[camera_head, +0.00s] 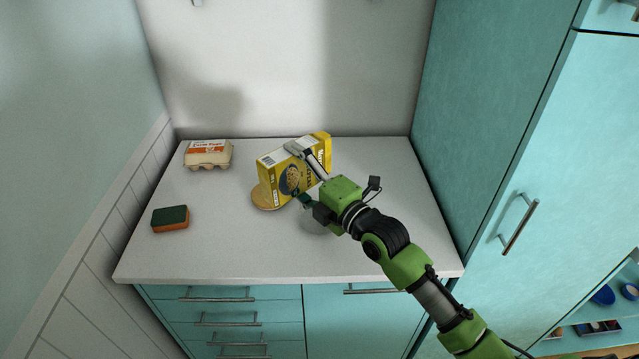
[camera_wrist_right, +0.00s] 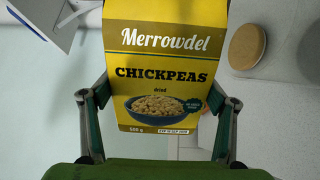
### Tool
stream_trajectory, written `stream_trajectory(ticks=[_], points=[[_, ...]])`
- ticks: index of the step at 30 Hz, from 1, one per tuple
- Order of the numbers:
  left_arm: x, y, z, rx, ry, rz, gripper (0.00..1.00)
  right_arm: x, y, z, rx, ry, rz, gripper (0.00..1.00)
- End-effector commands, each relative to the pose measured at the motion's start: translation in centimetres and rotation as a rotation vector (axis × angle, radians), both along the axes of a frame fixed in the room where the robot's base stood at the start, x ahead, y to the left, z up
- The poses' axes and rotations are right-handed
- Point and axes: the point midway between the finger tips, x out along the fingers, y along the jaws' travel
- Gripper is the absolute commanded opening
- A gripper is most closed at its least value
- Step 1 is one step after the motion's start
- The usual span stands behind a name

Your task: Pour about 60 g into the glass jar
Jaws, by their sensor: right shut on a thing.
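A yellow Merrowdel chickpeas box (camera_head: 283,181) is held in my right gripper (camera_head: 303,175) above the worktop. In the right wrist view the box (camera_wrist_right: 158,52) shows its printed front, between the two fingers of the gripper (camera_wrist_right: 157,101), one on each side. A round wooden disc like a lid (camera_head: 264,197) lies on the worktop beside the box, and it also shows in the wrist view (camera_wrist_right: 257,46). I cannot clearly make out the glass jar; a faint round grey shape shows under my right gripper in the head view, mostly hidden. No pouring stream is visible. My left gripper is not in view.
The pale worktop (camera_head: 225,245) has an egg carton (camera_head: 208,155) at the back left and a green and orange sponge (camera_head: 170,219) at the front left. A wall closes the left side, and a tall teal cabinet (camera_head: 490,130) the right. The front left middle is clear.

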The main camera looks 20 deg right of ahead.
Motion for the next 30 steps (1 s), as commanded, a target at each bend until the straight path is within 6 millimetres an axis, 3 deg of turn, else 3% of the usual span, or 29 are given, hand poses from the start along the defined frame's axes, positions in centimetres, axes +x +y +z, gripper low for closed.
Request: stream_trajectory(ticks=[30], points=[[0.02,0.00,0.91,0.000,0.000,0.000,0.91,0.30,-0.67,0.95,0.103,0.041,0.000,0.51]])
